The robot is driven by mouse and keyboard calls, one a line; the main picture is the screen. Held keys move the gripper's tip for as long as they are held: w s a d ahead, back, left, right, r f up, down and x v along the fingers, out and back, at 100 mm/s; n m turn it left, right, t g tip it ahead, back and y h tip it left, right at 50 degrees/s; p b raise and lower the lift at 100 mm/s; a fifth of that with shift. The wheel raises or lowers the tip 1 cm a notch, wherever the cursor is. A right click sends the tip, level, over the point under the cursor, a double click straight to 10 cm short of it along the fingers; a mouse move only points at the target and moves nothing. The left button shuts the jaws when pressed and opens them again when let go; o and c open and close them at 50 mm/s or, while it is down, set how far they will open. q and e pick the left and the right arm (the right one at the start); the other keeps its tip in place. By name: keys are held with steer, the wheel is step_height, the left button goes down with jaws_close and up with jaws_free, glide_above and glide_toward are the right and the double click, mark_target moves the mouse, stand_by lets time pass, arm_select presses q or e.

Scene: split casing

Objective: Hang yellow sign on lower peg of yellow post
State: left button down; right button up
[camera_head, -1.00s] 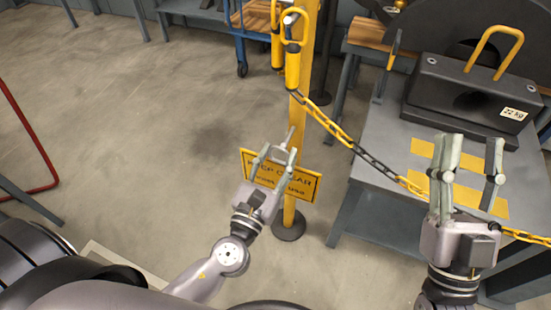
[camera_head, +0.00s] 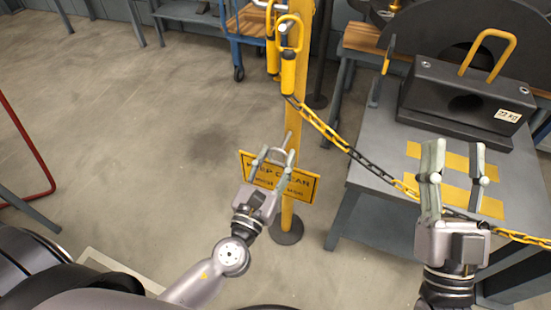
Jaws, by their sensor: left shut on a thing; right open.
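The yellow sign (camera_head: 301,188) with dark lettering and a dark border hangs in front of the yellow post (camera_head: 296,124), tilted slightly down to the right. My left gripper (camera_head: 273,157) is shut on the sign near its top, where a pale loop rises between the fingers. The fingers cover part of the lettering. A short pale peg-like piece shows by the post just above the sign; whether the loop is around it or beside it I cannot tell. My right gripper (camera_head: 456,160) is open and empty, over the grey table at the right.
A yellow and black chain (camera_head: 327,132) runs from a yellow handle (camera_head: 288,72) on the post down across the grey table (camera_head: 380,143). A dark weight block (camera_head: 450,105) with a yellow handle stands there. The floor left of the post is clear.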

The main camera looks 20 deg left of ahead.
mark_target(282, 147)
arm_select(q)
steer(key=shift+w+r, duration=0.1)
steer(key=shift+w+p, duration=0.4)
steer(key=shift+w, duration=1.3)
arm_select(e)
steer(key=shift+w+f+g+h, duration=0.15)
steer(key=shift+w+f+g, duration=0.4)
steer(key=shift+f, duration=0.15)
steer(key=shift+w+f+g+h, duration=0.15)
steer(key=shift+w+f+g, duration=0.25)
steer(key=shift+f+g, duration=0.2)
steer(key=shift+f, duration=0.15)
arm_select(q)
steer(key=shift+w+f, duration=0.15)
steer(key=shift+f, duration=0.1)
steer(key=shift+w+d+f, duration=0.1)
steer(key=shift+w+f, duration=0.05)
steer(key=shift+w, duration=0.2)
arm_select(e)
steer(key=shift+s+r+t, duration=0.4)
steer(key=shift+r+t, duration=0.15)
steer(key=shift+r, duration=0.2)
arm_select(q)
steer(key=shift+w+f, duration=0.1)
steer(key=shift+f, duration=0.05)
